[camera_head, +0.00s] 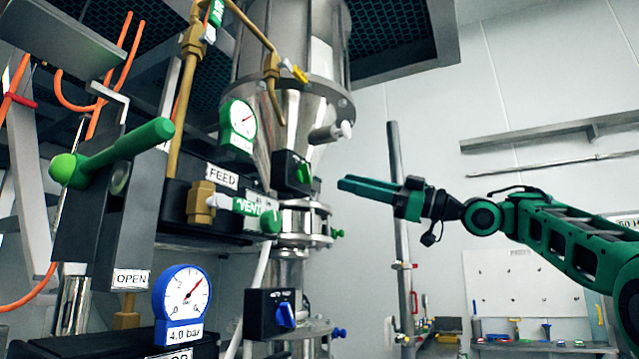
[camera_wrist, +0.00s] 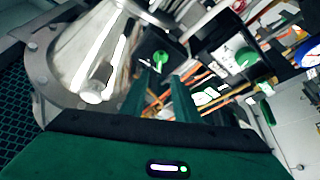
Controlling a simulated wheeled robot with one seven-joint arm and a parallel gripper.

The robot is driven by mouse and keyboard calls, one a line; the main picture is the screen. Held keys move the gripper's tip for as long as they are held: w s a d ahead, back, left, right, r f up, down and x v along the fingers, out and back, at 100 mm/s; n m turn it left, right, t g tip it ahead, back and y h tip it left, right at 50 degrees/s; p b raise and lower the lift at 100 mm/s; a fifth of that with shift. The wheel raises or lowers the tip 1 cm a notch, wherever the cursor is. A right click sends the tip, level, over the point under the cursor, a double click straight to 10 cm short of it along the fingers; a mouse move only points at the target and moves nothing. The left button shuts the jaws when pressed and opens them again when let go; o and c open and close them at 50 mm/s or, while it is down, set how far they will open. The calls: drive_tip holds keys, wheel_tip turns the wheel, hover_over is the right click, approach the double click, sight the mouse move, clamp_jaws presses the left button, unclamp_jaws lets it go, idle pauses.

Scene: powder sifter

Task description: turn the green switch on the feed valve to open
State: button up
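The green switch (camera_head: 304,172) sits on the front of a black box (camera_head: 285,170) beside the steel hopper's lower neck. The switch also shows in the wrist view (camera_wrist: 160,58), just beyond my fingertips. My gripper (camera_head: 340,185) is to the right of the switch in the head view, at nearly its height, with its fingers pointing left. The fingers look apart from the switch. In the wrist view, my gripper (camera_wrist: 163,78) has a gap between its two green fingers and holds nothing. A FEED label (camera_head: 222,176) is left of the black box.
A blue switch (camera_head: 287,314) sits below. A vertical pole (camera_head: 401,230) stands behind my gripper.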

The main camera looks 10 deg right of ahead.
sight(309, 172)
drive_tip(key=x, duration=0.9)
drive_tip(key=shift+a, duration=0.1)
